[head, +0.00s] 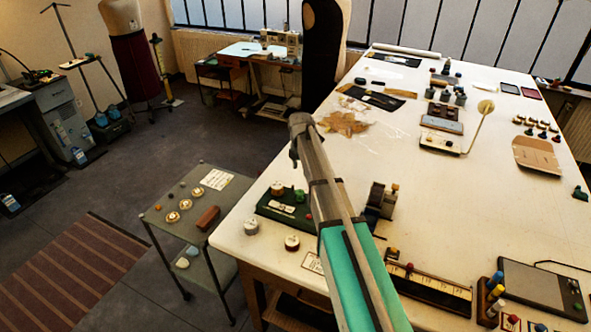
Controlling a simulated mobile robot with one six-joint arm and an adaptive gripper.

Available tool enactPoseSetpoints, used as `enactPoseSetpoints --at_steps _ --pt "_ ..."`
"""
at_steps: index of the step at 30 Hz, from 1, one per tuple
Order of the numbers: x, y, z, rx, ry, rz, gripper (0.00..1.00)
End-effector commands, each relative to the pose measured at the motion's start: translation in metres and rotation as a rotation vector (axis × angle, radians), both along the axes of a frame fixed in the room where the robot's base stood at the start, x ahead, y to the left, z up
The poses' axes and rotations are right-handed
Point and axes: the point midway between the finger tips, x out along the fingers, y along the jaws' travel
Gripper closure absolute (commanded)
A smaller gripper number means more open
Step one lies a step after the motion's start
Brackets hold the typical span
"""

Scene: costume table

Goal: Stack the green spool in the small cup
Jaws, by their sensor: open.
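A small green object (299,195), likely the green spool, sits on the dark green tray (268,207) near the table's left edge, partly beside my arm. Small white round pieces with darker tops stand on the tray (277,188) and on the table in front of it (250,226) (292,242). I cannot tell which of these, if any, is the small cup. My gripper (294,158) is small and dark at the far end of my arm, above the tray's back side. It is open and apart from these pieces. My arm hides part of the tray's right side.
A dark metal device (380,200) stands right of my arm. A long tray with a ruler-like strip (430,287), upright bottles (490,295) and a dark tablet (543,288) lie at the front right. A lamp (485,107) stands farther back. A low side cart (165,215) stands left of the table.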

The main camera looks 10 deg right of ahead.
Motion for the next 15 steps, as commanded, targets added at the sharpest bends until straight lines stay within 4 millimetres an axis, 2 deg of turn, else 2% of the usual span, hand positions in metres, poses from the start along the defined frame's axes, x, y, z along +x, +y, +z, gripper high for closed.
enactPoseSetpoints --at_steps 10,15 --pt "-0.001 0.000 0.000 0.000 0.000 -0.003 0.33" --pt "-0.010 0.001 0.000 0.000 0.000 -0.055 0.33"
